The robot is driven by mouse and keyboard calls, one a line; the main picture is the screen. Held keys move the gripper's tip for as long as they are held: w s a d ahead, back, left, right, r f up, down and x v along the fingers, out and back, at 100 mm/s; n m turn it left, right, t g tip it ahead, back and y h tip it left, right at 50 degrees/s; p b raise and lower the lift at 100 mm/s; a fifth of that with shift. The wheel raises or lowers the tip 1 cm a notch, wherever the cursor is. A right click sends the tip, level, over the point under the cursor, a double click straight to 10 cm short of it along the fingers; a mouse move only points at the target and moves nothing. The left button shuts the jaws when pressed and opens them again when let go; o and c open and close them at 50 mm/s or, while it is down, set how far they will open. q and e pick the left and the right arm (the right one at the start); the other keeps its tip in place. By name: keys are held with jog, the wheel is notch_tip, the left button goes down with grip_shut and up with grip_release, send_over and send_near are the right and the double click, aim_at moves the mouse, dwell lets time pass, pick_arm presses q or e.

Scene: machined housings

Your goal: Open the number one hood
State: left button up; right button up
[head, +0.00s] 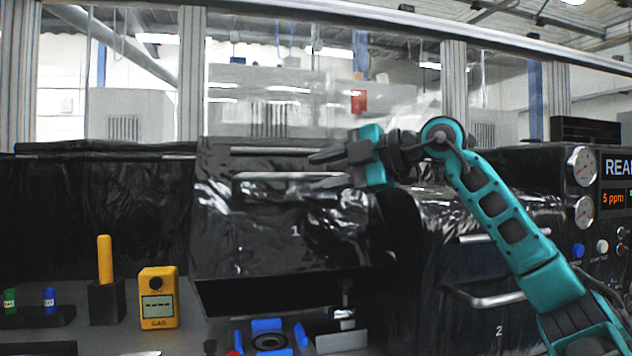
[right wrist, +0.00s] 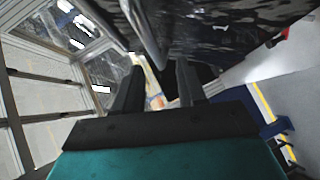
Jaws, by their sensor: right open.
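The number one hood (head: 300,255) is a glossy black cover marked "1" at the centre of the head view. It stands raised, with a dark opening under its lower edge. Its silver bar handle (head: 270,177) runs across the upper front. My right gripper (head: 318,171) is open, its fingers pointing left at the right end of the handle. In the right wrist view, the bar (right wrist: 146,32) reaches down toward the gap between the open fingers (right wrist: 157,85); I cannot tell whether they touch it. My left gripper is not in view.
The number two hood (head: 420,270) is lower at the right, with its own handle (head: 485,298). A gauge panel (head: 590,235) stands at the far right. A yellow gas meter (head: 158,297) and a yellow-handled tool (head: 105,262) stand left of the opening. A blue fixture (head: 268,324) lies below hood one.

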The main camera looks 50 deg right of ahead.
jog(key=s+d+r, duration=0.3)
jog(key=s+r, duration=0.1)
jog(key=s, duration=0.3)
jog(key=shift+s+r+b, duration=0.2)
jog(key=shift+r+b, duration=0.2)
jog(key=shift+b, duration=0.05)
dwell(0.4)
jog(key=shift+d, duration=0.1)
dwell(0.7)
